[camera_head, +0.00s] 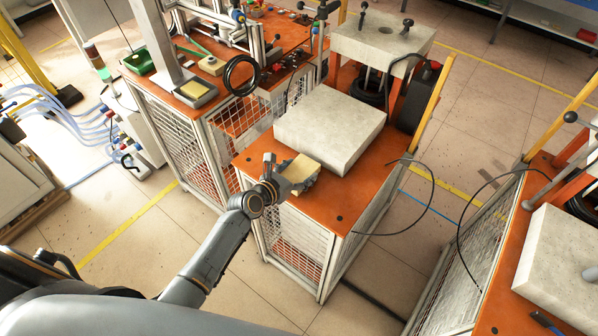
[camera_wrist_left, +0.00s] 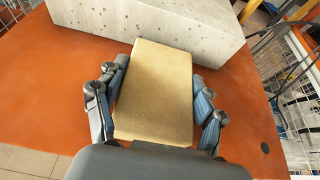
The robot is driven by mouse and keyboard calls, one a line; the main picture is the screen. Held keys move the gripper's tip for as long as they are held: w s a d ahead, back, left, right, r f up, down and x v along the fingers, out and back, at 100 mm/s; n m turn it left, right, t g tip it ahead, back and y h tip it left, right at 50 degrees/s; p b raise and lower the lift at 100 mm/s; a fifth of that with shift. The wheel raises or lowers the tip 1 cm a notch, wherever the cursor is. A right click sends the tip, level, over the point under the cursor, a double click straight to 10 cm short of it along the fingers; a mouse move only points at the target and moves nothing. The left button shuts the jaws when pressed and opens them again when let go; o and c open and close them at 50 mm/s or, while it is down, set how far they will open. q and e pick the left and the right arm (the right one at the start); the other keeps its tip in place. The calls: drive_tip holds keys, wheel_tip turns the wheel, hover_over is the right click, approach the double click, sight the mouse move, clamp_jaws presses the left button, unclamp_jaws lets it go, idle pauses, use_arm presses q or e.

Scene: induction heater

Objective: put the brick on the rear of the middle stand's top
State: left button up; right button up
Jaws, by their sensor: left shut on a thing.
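The brick (camera_head: 301,169) is a pale yellow block held in my left gripper (camera_head: 291,180). In the left wrist view the brick (camera_wrist_left: 155,90) lies lengthwise between blue-grey fingers closed on both sides. The gripper is over the front of the middle stand's orange top (camera_head: 338,208), beside the large pale concrete block (camera_head: 330,128) on it. In the wrist view the brick's far end overlaps the view of this block (camera_wrist_left: 150,22); I cannot tell whether they touch. The block hides part of the top behind it. My right gripper is not in view.
Behind the block stand a second pale slab (camera_head: 382,42) on orange supports and a dark box (camera_head: 417,95). A black cable (camera_head: 432,200) loops off the right side. A cluttered orange bench (camera_head: 270,35) is at back left; another stand (camera_head: 497,318) is at right.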

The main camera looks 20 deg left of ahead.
use_arm(q)
drive_tip(key=shift+f, duration=0.1)
drive_tip(key=o, duration=1.4)
drive_tip(key=shift+c, duration=0.2)
